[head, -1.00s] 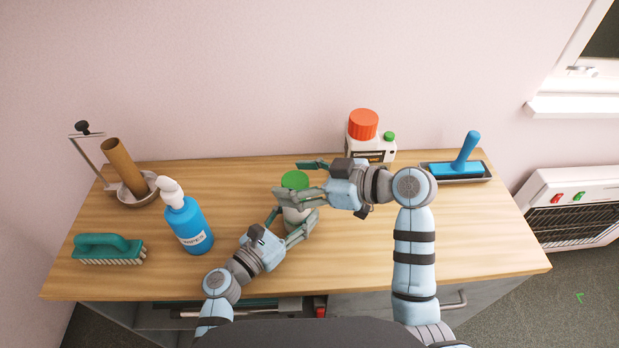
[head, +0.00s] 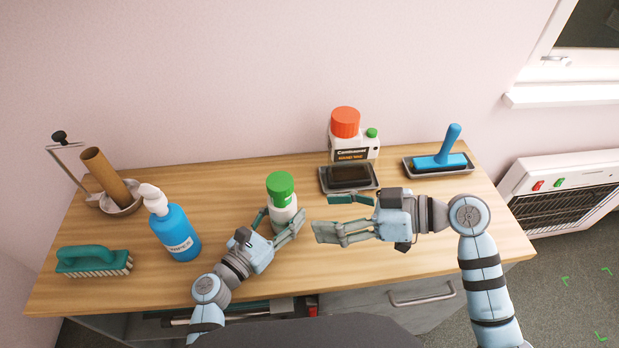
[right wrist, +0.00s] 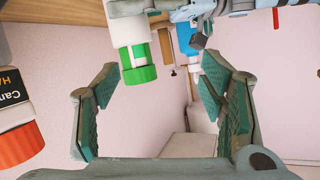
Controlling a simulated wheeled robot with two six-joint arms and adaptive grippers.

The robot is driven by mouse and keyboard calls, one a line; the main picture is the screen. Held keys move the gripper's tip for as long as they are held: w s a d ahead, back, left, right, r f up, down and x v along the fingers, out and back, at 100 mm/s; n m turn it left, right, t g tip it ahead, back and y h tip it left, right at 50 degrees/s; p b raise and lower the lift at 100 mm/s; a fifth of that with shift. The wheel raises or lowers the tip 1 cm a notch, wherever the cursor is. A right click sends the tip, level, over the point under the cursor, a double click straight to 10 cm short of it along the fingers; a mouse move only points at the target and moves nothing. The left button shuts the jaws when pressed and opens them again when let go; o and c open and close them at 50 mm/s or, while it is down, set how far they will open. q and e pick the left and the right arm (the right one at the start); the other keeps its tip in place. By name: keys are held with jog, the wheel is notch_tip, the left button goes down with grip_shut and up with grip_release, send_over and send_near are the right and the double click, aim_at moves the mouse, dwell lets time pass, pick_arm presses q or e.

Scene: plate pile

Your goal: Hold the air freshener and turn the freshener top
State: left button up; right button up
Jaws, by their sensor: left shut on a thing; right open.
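The air freshener is a white bottle (head: 283,214) with a green top (head: 280,186), standing upright near the middle of the table. My left gripper (head: 278,226) is shut on its white body from the front. My right gripper (head: 325,215) is open and empty, to the right of the bottle and apart from it. In the right wrist view the air freshener's green top (right wrist: 139,73) shows beyond the open fingers of my right gripper (right wrist: 162,105), with the left gripper's fingers at its body. The lower part of the bottle is partly hidden by my left gripper.
A blue pump bottle (head: 174,233) and green brush (head: 88,260) stand at left, a roll holder (head: 119,207) behind. A white container with orange cap (head: 345,123), a dark tray (head: 348,178) and a blue-handled tool (head: 444,155) stand at back right.

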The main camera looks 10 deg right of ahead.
aim_at(292, 186)
jog(key=w+a+t+y, duration=0.1)
jog(key=w+a, duration=0.1)
jog(key=a, duration=0.1)
jog(key=w+a+t+y, duration=0.1)
jog(key=w+a, duration=0.2)
jog(key=w+a+r+n+t, duration=0.1)
jog(key=w+a, duration=0.2)
jog(key=shift+a+y, duration=0.2)
jog(key=shift+y, duration=0.2)
